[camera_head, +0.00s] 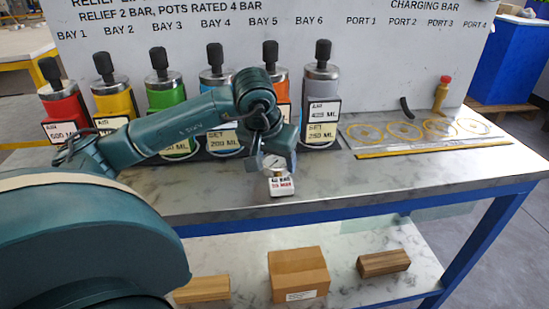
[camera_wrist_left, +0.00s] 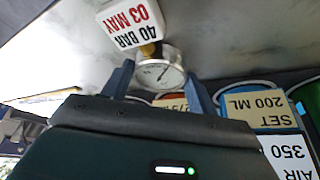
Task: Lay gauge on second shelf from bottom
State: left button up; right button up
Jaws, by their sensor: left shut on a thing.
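The gauge (camera_head: 275,163) has a round white dial and a white tag reading 40 BAR 03 MAY. It hangs just above the front part of the marble bench top (camera_head: 390,180). My left gripper (camera_head: 277,152) is shut on the gauge; in the left wrist view the two fingers (camera_wrist_left: 160,84) stand on either side of the dial (camera_wrist_left: 165,75). The tag (camera_wrist_left: 130,22) is beyond the fingertips. Below the bench top is a marble shelf (camera_head: 345,241) in a blue frame. Whether another shelf lies lower is not shown. My right gripper is not in view.
The lower shelf holds a cardboard box (camera_head: 298,274) and wooden blocks (camera_head: 384,263), with bare room between and behind them. Several coloured bottles (camera_head: 320,95) stand along the bench's back. A clear plate with yellow rings (camera_head: 405,131) lies at right. The blue front rail (camera_head: 350,207) edges the bench.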

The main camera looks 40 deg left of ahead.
pick_arm(q)
jog(key=o, duration=0.7)
jog(key=shift+f, duration=0.1)
jog(key=o, duration=0.4)
jog(key=shift+o, duration=0.2)
